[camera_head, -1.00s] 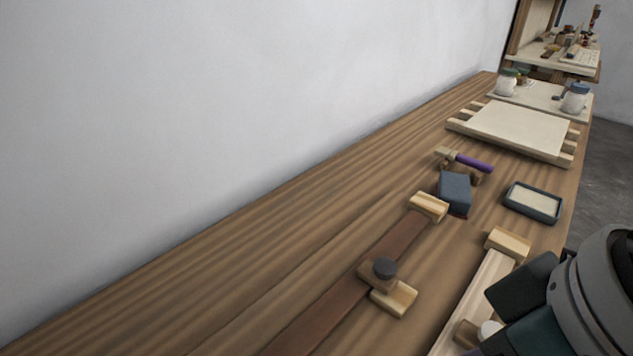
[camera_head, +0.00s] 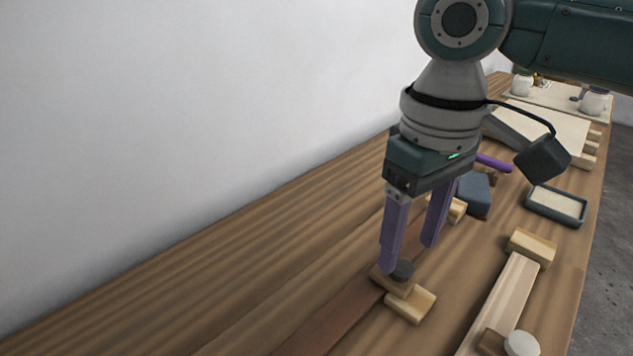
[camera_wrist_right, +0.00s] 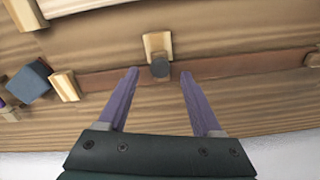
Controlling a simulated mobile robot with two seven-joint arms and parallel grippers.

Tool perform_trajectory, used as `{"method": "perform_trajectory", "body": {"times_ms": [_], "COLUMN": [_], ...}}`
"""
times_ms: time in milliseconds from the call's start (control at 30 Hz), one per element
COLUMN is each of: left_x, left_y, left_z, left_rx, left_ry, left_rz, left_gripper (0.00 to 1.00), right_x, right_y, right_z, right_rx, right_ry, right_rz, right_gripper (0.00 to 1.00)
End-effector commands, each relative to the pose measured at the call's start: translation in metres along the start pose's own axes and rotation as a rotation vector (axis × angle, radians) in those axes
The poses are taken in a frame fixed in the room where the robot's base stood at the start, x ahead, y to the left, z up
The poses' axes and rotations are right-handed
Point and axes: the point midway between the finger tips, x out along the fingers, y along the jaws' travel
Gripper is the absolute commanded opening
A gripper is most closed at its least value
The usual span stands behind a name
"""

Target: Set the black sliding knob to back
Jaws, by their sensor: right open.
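The black sliding knob (camera_head: 403,270) is a short dark cylinder on a brown wooden slider block (camera_head: 391,283). The block sits on a dark brown rail (camera_head: 335,327) along the bench. In the right wrist view the knob (camera_wrist_right: 160,68) lies between and ahead of the two finger tips, next to a pale wooden block (camera_wrist_right: 158,42). My right gripper (camera_head: 408,256) is open with purple fingers, pointing down just above and beside the knob. It holds nothing; I cannot tell whether one finger touches the knob. My left gripper is not in view.
A second, pale rail (camera_head: 502,300) with a white knob (camera_head: 522,343) runs at the right. A blue-grey block (camera_head: 477,195), a purple-handled tool (camera_head: 493,162) and a shallow tray (camera_head: 556,205) lie farther along. The wall bounds the bench at left.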

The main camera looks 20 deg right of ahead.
Motion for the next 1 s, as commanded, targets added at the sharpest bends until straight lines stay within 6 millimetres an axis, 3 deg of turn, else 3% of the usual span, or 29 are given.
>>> {"method": "perform_trajectory", "body": {"times_ms": [33,200,533,1000], "left_x": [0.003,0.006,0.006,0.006], "left_y": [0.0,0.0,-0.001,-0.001], "left_z": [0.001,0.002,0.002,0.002], "left_rx": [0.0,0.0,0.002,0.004], "left_ry": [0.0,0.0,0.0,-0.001], "left_rz": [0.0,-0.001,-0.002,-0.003], "left_gripper": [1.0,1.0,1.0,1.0], "right_x": [0.011,0.028,0.031,0.03], "right_y": [0.0,0.0,0.0,0.0], "right_z": [0.001,0.0,0.0,0.0], "right_rx": [-0.001,-0.001,-0.002,-0.002], "right_ry": [-0.003,0.0,0.001,0.002], "right_rz": [0.001,0.0,0.001,0.001], "right_gripper": [0.67,0.67,0.67,0.14]}}
